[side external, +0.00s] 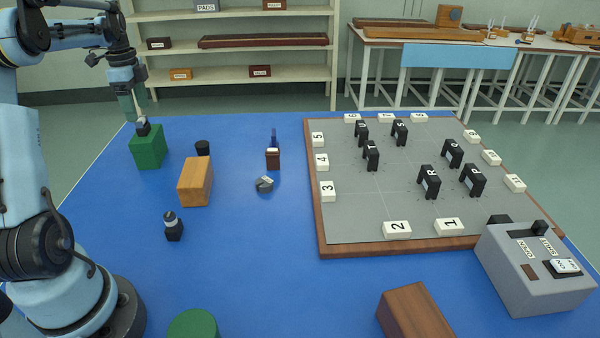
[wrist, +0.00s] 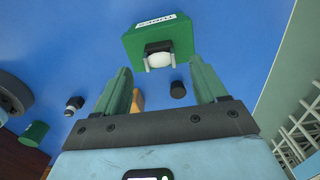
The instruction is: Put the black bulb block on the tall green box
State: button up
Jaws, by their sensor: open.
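The black bulb block (side external: 143,128) sits on top of the tall green box (side external: 148,150) at the left of the blue table. In the wrist view its white bulb (wrist: 160,60) shows near the edge of the labelled green box (wrist: 160,33). My gripper (side external: 136,114) is just above the block, pointing down. In the wrist view my gripper (wrist: 160,68) is open, with its green fingers apart on either side of the block's line. The gap between fingertips and block is hard to judge.
A wooden block (side external: 195,182), a black cylinder (side external: 202,148) and a dark piece with a pale band (side external: 173,227) stand nearby. A grey lettered board (side external: 380,200) and a grey switch box (side external: 535,275) are at right.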

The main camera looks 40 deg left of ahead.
aim_at(141, 118)
notch_tip(141, 118, up, 8)
jog(key=w+d+n+t+y, duration=0.1)
jog(key=w+d+n+t, duration=0.15)
jog(key=d, duration=0.75)
jog(key=w+d+n+t+y, duration=0.1)
jog(key=w+d+n, duration=0.15)
jog(key=d, duration=0.75)
jog(key=s+d+f+n+t+h, duration=0.1)
jog(key=s+d+f+n+t, duration=0.1)
jog(key=d, duration=0.7)
jog(key=s+d+f+n+t+h, duration=0.1)
jog(key=s+d+f, duration=0.3)
jog(key=d, duration=0.5)
notch_tip(141, 118, down, 2)
jog(key=shift+d+f+n+t, duration=0.1)
jog(key=shift+d+n+t, duration=0.25)
jog(key=shift+n, duration=0.15)
